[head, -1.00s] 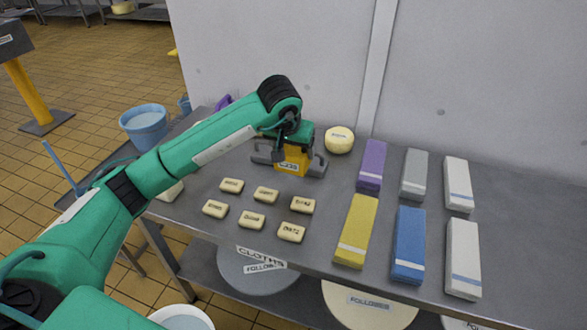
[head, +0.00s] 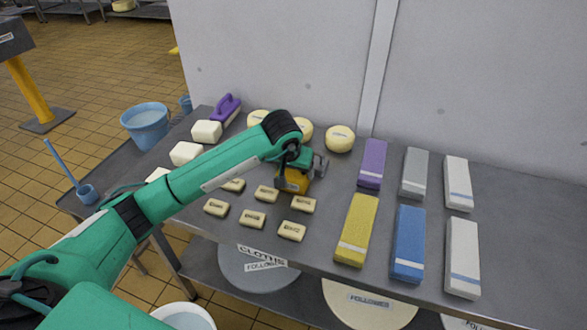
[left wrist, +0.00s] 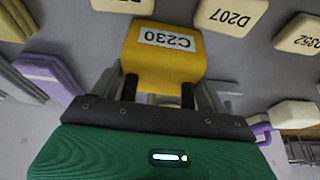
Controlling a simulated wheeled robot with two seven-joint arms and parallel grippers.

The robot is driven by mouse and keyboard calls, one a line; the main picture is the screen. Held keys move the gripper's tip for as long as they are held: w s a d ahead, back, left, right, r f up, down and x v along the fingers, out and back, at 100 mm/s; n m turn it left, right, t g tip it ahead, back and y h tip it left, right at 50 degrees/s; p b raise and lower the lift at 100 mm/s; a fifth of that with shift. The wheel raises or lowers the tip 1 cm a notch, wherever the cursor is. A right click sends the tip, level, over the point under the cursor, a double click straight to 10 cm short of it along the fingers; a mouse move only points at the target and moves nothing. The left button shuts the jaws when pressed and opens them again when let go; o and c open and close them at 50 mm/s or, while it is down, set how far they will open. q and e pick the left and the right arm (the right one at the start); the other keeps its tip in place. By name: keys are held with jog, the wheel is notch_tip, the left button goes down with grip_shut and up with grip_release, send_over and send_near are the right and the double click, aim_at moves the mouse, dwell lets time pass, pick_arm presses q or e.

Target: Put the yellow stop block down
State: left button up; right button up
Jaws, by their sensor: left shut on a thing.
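The yellow stop block (head: 294,183) is between the jaws of my left gripper (head: 300,176), over the middle of the table (head: 325,220). In the left wrist view the block (left wrist: 163,60) carries a white label reading C230, and the two fingers of the left gripper (left wrist: 165,90) close on its sides. Part of the block is hidden by the gripper in the head view. I cannot tell whether its underside touches the table. My right gripper is not in view.
Several small labelled cream blocks (head: 292,231) lie just in front and left. Long coloured bars, including a yellow one (head: 357,230) and a purple one (head: 372,163), lie to the right. Round cream pieces (head: 340,139) stand along the wall. A small bare patch lies between block and bars.

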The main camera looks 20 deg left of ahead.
pick_arm(q)
jog(key=o, duration=1.3)
